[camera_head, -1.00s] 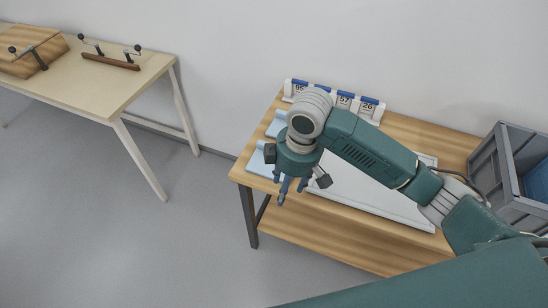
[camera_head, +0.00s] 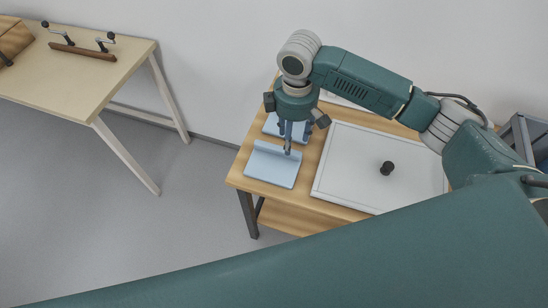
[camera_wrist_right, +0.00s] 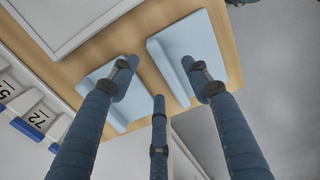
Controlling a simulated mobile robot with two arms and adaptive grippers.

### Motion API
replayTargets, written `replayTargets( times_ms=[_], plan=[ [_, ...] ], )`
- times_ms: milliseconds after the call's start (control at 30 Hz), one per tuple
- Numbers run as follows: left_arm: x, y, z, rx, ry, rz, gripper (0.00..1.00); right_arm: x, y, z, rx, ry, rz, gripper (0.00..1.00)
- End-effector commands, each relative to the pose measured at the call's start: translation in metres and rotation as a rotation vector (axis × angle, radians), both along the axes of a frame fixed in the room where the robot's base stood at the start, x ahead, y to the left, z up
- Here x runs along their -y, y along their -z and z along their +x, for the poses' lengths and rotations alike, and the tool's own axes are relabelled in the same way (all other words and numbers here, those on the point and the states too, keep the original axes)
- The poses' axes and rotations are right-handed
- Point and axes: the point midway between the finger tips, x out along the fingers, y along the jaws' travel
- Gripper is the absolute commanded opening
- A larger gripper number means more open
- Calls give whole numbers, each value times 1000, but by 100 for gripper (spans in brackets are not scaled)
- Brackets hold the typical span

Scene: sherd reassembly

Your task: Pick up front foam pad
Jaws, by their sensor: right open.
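The front foam pad (camera_head: 270,170) is a light-blue flat piece with a raised ridge along its rear side, lying at the left end of the wooden table. It also shows in the right wrist view (camera_wrist_right: 192,42). A second light-blue pad (camera_head: 271,125) lies behind it, partly hidden by my gripper; it shows in the right wrist view (camera_wrist_right: 92,76). My right gripper (camera_head: 288,147) points down over the rear part of the front pad. In the wrist view its three fingers (camera_wrist_right: 160,80) are spread and empty. My left gripper is not in view.
A white tray (camera_head: 345,178) with a small black knob (camera_head: 387,168) lies right of the pads. A grey crate (camera_head: 520,135) stands at the right. Numbered tags (camera_wrist_right: 37,118) show in the wrist view. Another table (camera_head: 90,85) stands apart at left.

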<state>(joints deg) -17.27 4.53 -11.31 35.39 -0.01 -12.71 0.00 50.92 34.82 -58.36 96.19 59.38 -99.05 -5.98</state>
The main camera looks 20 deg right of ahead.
Motion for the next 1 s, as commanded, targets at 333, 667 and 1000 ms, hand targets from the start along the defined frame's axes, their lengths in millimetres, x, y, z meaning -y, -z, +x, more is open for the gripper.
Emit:
replayTargets(
  times_ms=[333, 667, 1000],
  plan=[
    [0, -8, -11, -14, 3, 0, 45, 2, 36, 1, -3, 1, -2, 48],
    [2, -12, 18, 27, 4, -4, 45, 2, 62, 2, 3, -1, 1, 48],
    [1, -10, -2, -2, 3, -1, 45, 2, 62, 2, 2, -1, 0, 4]
  ],
)
